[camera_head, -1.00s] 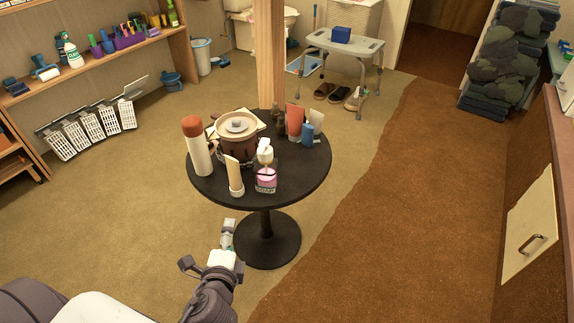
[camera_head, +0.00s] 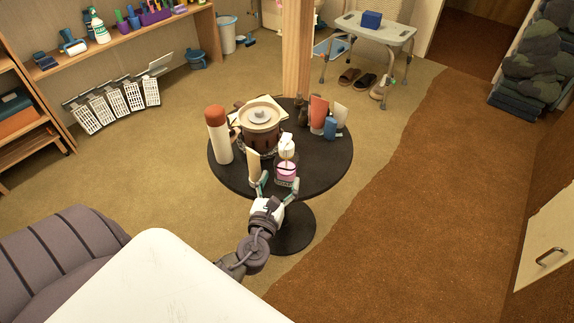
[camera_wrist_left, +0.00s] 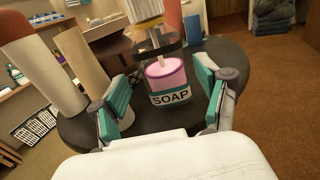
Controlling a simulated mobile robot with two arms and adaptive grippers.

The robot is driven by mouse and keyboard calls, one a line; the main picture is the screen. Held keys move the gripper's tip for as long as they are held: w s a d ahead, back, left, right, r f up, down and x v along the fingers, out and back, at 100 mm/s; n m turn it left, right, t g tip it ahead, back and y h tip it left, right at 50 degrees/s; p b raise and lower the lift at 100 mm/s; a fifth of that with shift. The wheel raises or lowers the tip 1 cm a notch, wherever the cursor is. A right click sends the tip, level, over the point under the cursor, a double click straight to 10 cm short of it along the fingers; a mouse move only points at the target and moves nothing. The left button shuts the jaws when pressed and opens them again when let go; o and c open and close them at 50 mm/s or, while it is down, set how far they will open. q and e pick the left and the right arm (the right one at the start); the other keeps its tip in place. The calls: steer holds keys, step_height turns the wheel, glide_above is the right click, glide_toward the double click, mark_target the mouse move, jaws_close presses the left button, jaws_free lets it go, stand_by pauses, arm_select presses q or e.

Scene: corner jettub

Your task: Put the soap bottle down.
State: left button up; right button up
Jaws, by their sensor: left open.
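The soap bottle (camera_head: 287,171) is clear with pink liquid and a pale pump top. It stands upright near the front edge of the round black table (camera_head: 325,171). In the left wrist view the bottle (camera_wrist_left: 167,78) shows its SOAP label facing me, between and just beyond the fingers. My left gripper (camera_head: 277,184) is open at the table's front edge, with its fingers spread to either side of the bottle. In the left wrist view the gripper (camera_wrist_left: 166,104) shows gaps between both fingers and the bottle. My right gripper is not in view.
A cream tube (camera_head: 253,167) stands close left of the bottle, near my left finger. A red-capped bottle (camera_head: 218,138), a brown pot (camera_head: 260,136), a red tube (camera_head: 318,114) and a blue bottle (camera_head: 330,127) crowd the table. The table's right front is clear.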

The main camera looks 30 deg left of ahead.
mark_target(283, 173)
arm_select(q)
steer(key=x, duration=0.5)
steer(key=shift+w+a+f, duration=0.1)
steer(key=shift+w+f, duration=0.05)
steer(key=shift+w, duration=0.25)
steer(key=c, duration=1)
steer(key=shift+c, duration=1)
